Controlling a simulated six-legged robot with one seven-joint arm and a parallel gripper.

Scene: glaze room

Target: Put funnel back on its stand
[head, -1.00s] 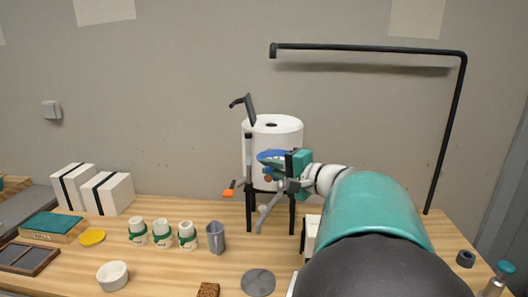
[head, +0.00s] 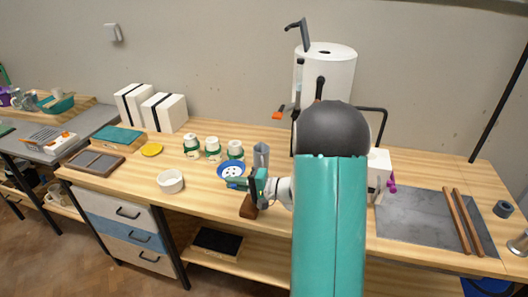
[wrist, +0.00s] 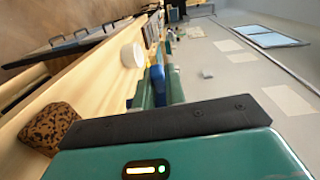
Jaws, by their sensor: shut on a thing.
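My gripper (head: 243,184) is shut on a blue round piece, which I take to be the funnel (head: 231,168). The funnel shows a blue rim and a pale middle with dark spots. It is in front of the white cups, near the grey jug. In the wrist view, the blue funnel (wrist: 160,77) shows partly between my teal fingers (wrist: 153,88); most of it is hidden. I cannot tell clearly which thing is the funnel's stand; my arm hides part of the bench.
A brown speckled block (head: 248,206) lies below my gripper near the bench's front edge. A white bowl (head: 171,181), green-banded cups (head: 213,150) and a grey jug (head: 261,156) stand close by. A white tank (head: 326,75) stands behind my arm.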

